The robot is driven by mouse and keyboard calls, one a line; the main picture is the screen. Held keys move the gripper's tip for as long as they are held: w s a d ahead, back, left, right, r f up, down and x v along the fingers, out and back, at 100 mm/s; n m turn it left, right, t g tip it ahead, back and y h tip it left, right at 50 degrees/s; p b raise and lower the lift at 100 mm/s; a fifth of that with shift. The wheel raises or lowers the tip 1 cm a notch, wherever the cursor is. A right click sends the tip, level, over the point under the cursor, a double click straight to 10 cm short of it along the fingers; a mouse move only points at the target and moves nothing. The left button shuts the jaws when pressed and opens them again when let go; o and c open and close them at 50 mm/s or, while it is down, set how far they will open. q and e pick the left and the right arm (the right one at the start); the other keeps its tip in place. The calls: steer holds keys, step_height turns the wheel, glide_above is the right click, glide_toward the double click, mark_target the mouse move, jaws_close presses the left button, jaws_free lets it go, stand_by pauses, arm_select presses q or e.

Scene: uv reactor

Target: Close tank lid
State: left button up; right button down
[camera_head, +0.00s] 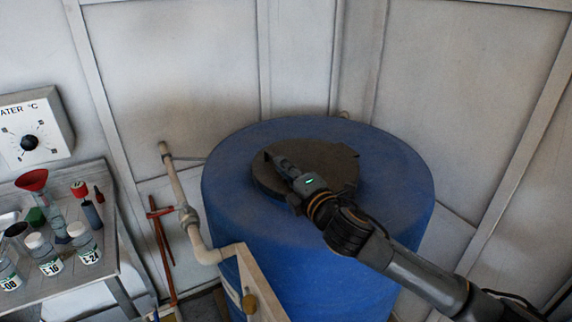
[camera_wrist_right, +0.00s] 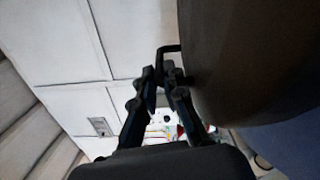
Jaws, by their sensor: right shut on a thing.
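The blue tank (camera_head: 315,260) stands in the middle of the head view. Its dark round lid (camera_head: 335,165) lies flat on the tank's top, with small tabs at its rim. My right gripper (camera_head: 277,162) reaches over the lid from the lower right, its tips at the lid's far left edge. In the right wrist view, my right gripper (camera_wrist_right: 162,82) is shut on a thin dark handle (camera_wrist_right: 170,49) at the side of the lid (camera_wrist_right: 240,60). From the head view the arm covers part of the lid, so I cannot tell if it is fully seated. My left gripper is not in view.
A pale pipe (camera_head: 178,190) with a valve stands left of the tank, near a light panel (camera_head: 258,285) in front. A bench (camera_head: 95,285) at left holds labelled bottles (camera_head: 45,255) and a red funnel (camera_head: 32,180). A temperature dial box (camera_head: 33,128) hangs above it. Walls close in behind the tank.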

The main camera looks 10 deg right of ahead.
steer(key=shift+f, duration=0.25)
steer(key=c, duration=1.7)
jaws_free()
steer(key=v, duration=1.2)
steer(key=shift+r, duration=0.1)
